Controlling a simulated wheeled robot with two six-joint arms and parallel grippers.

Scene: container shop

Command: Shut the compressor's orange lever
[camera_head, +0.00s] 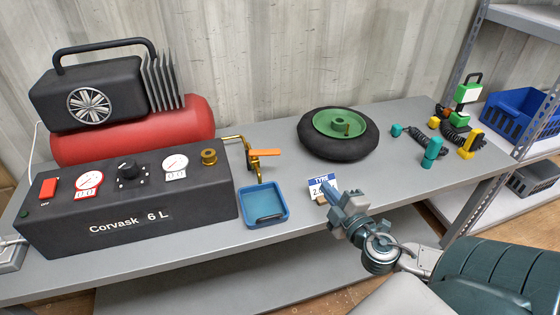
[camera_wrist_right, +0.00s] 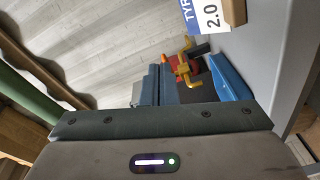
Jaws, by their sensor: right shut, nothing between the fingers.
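The compressor's black panel box (camera_head: 130,208), marked "Corvask 6 L", stands on the left of the grey bench. A brass pipe (camera_head: 236,138) leaves its right end and bends down at a valve. The orange lever (camera_head: 265,153) sticks out to the right from that valve, roughly level and across the downward pipe. The lever (camera_wrist_right: 166,60) shows small in the right wrist view, beside the brass fitting (camera_wrist_right: 184,70). My right gripper (camera_head: 331,194) is shut and empty at the bench's front, right of and nearer than the lever, clear of it. My left gripper is out of view.
A blue tray (camera_head: 263,222) sits below the valve. A tyre (camera_head: 339,147) with a green hub lies behind. Coiled hoses and green-yellow tools (camera_head: 466,150) are further right.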

